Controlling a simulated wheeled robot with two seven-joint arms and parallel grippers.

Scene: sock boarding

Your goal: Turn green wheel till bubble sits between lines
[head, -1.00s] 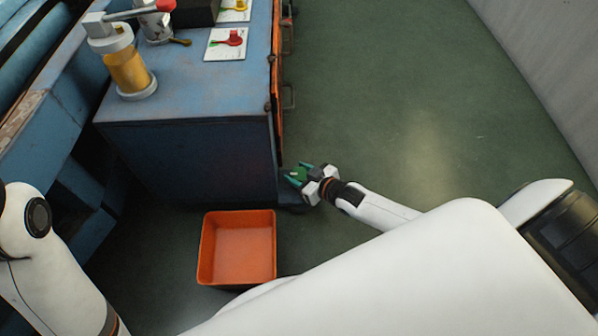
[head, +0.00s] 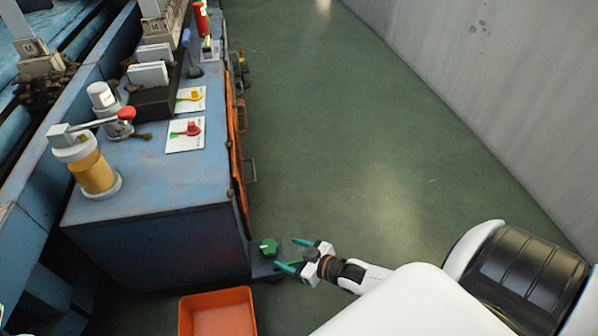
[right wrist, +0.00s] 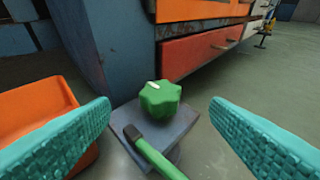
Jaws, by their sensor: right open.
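The green wheel (head: 268,246) is a lobed knob with a white mark on its top. It sits on a small dark plate at the foot of the blue cabinet's corner, and shows in the right wrist view (right wrist: 160,101). A green bar with a black end (right wrist: 155,150) lies in front of it, perhaps the level vial; I cannot make out a bubble or lines. My right gripper (head: 293,255) is open and empty, its teal fingers pointing toward the wheel and apart from it. In the right wrist view the wheel appears between and beyond the fingertips. My left gripper is out of view.
The blue cabinet (head: 150,235) stands directly left of the wheel, with orange drawer fronts and handles along its side. An orange bin (head: 218,312) is on the floor nearer me. Jars, cards and tools stand on the cabinet top. The green floor to the right is clear.

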